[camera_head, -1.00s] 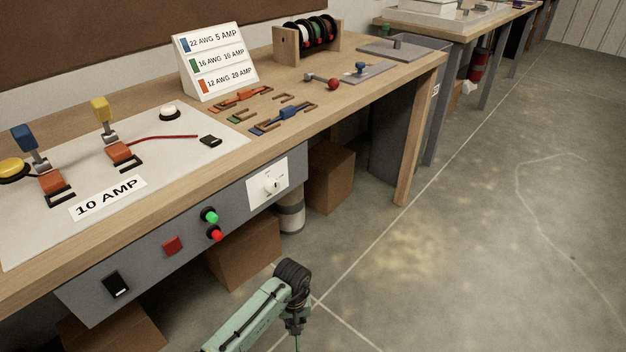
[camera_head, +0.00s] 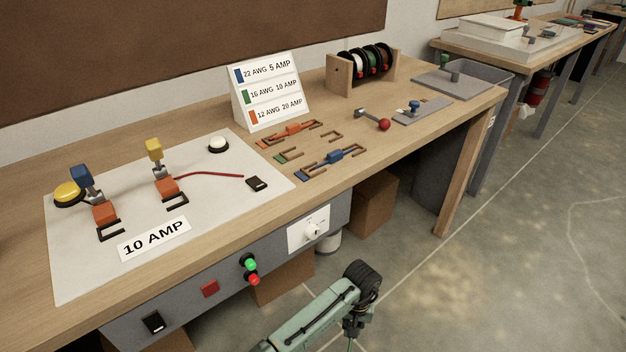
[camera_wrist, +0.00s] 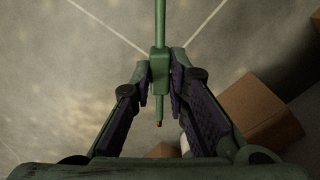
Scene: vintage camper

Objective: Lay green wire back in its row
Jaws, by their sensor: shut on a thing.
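My gripper (camera_wrist: 160,85) is shut on the green wire (camera_wrist: 159,62), gripping its thicker green middle; a thin end with a reddish tip points back toward the palm. In the head view my gripper (camera_head: 353,328) hangs over the floor in front of the bench, and a bit of the green wire (camera_head: 350,345) shows below it. On the bench, the green-marked row (camera_head: 282,158) has brackets and no wire in it. It lies between the row with the orange wire (camera_head: 293,129) and the row with the blue wire (camera_head: 336,158).
The workbench (camera_head: 215,215) has a grey front panel with buttons and a dial. An AWG sign (camera_head: 268,90) and a spool rack (camera_head: 362,68) stand behind the rows. A red-ball lever (camera_head: 383,124) is to their right. Cardboard boxes (camera_head: 375,203) stand under the bench. Open floor lies right.

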